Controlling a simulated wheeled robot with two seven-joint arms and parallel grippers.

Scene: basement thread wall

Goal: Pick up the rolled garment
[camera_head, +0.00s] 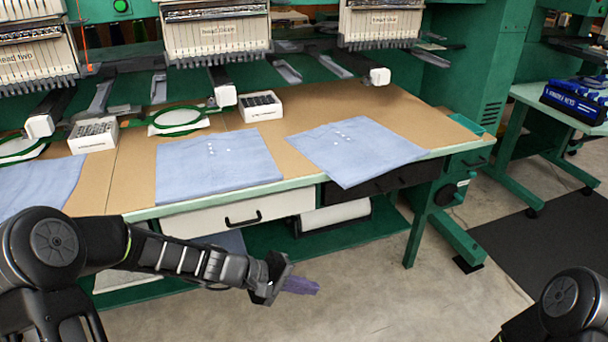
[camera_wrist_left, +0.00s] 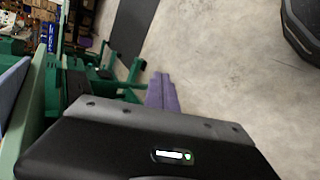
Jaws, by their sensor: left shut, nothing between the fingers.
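I cannot pick out a rolled garment for certain. Flat light-blue folded garments lie on the table: one in the middle (camera_head: 215,165), one at the right (camera_head: 355,150), and part of one at the left edge (camera_head: 40,187). A white roll (camera_head: 335,216) sits under the table, below the drawers. My left gripper (camera_head: 312,288) is in front of the table, below its edge, over the floor. Its purple fingers are shut and empty; they also show in the left wrist view (camera_wrist_left: 163,90). Only part of my right arm shows at lower right; its gripper is out of view.
The table's front edge, white drawer (camera_head: 235,214) and dark drawer (camera_head: 385,183) are beside my left arm. White boxes (camera_head: 260,105) and embroidery heads stand behind the garments. The floor (camera_head: 400,280) is clear. A second green table at right holds a blue box (camera_head: 575,98).

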